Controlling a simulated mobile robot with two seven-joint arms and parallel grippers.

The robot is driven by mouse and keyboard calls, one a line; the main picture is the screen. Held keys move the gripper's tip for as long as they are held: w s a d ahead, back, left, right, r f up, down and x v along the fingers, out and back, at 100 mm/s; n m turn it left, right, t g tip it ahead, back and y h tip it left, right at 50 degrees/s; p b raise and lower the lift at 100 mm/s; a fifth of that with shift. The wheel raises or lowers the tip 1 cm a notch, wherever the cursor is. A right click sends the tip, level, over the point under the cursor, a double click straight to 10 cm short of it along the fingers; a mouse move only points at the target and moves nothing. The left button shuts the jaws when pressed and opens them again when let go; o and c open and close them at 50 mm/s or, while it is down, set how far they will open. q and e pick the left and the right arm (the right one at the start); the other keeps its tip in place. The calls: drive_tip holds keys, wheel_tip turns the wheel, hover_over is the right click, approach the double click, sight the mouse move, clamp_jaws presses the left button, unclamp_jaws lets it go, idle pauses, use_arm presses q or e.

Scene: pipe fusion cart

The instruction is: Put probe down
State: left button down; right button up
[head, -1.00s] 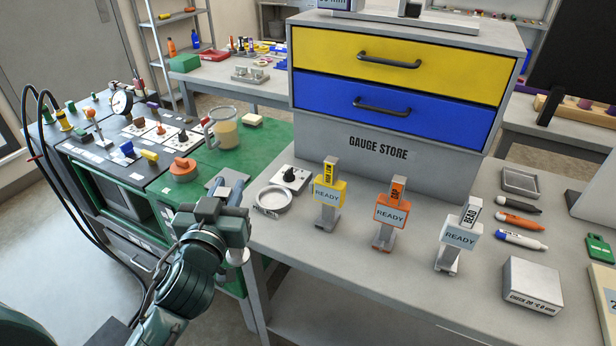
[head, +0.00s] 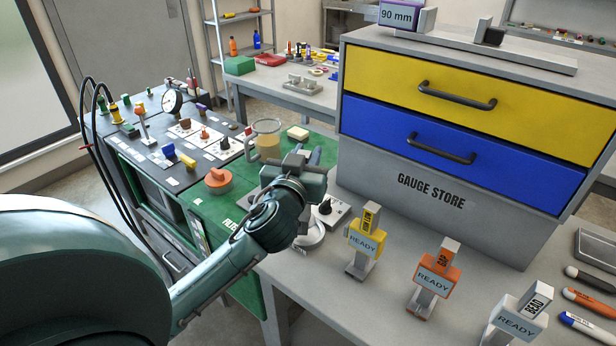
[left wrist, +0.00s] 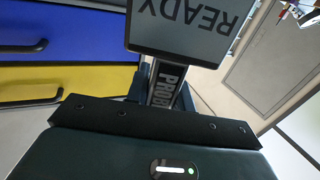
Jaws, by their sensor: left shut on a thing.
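My right gripper is in neither current view.
A beaker (head: 267,138) and orange knob (head: 217,180) lie left.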

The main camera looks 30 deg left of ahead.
use_arm(q)
wheel_tip(320, 180, down, 4)
drive_tip(key=shift+r, duration=0.15)
use_arm(e)
drive_tip(key=shift+w+a+r, duration=0.1)
drive_tip(key=shift+w+r, duration=0.15)
drive_tip(key=shift+w, duration=0.1)
use_arm(q)
drive_tip(key=shift+f+b, duration=0.2)
drive_tip(key=shift+b, duration=0.2)
drive_tip(key=c, duration=1.2)
unclamp_jaws()
use_arm(e)
drive_tip(key=shift+w+a, duration=0.1)
